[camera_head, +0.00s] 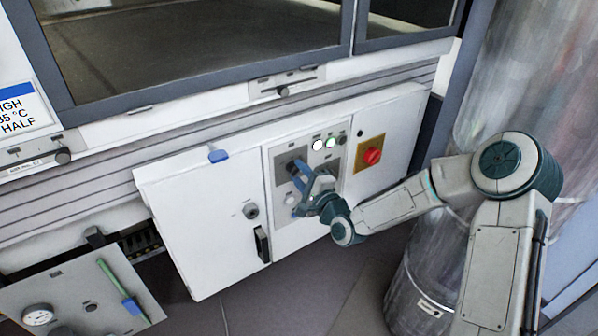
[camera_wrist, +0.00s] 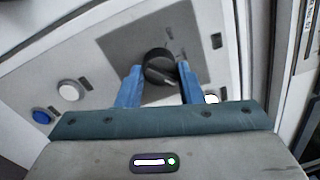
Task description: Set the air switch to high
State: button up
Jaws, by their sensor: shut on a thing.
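The air switch is a round black knob (camera_wrist: 159,66) on a grey plate (camera_wrist: 115,50) with small marks around it. In the wrist view, the two blue fingers of my gripper (camera_wrist: 160,72) stand on either side of the knob and are shut on it. The marks are too small to read, so the knob's setting cannot be told. In the head view, my gripper (camera_head: 304,180) is at the control panel (camera_head: 281,220) and hides most of the knob.
Lit buttons (camera_head: 324,143) sit above the knob. A red knob on a yellow plate (camera_head: 372,156) is to the right. White (camera_wrist: 68,90) and blue (camera_wrist: 41,117) buttons show in the wrist view. A cabinet door with a black handle (camera_head: 262,244) is to the left.

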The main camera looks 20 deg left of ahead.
jog(key=shift+s+a+r, duration=0.15)
jog(key=shift+a+r, duration=0.05)
jog(key=o, duration=1)
jog(key=shift+s+a, duration=0.1)
jog(key=shift+c, duration=0.2)
jog(key=shift+d, duration=0.25)
jog(key=p+v, duration=0.2)
jog(key=v, duration=1.1)
jog(key=shift+s+d, duration=0.2)
jog(key=shift+d, duration=0.05)
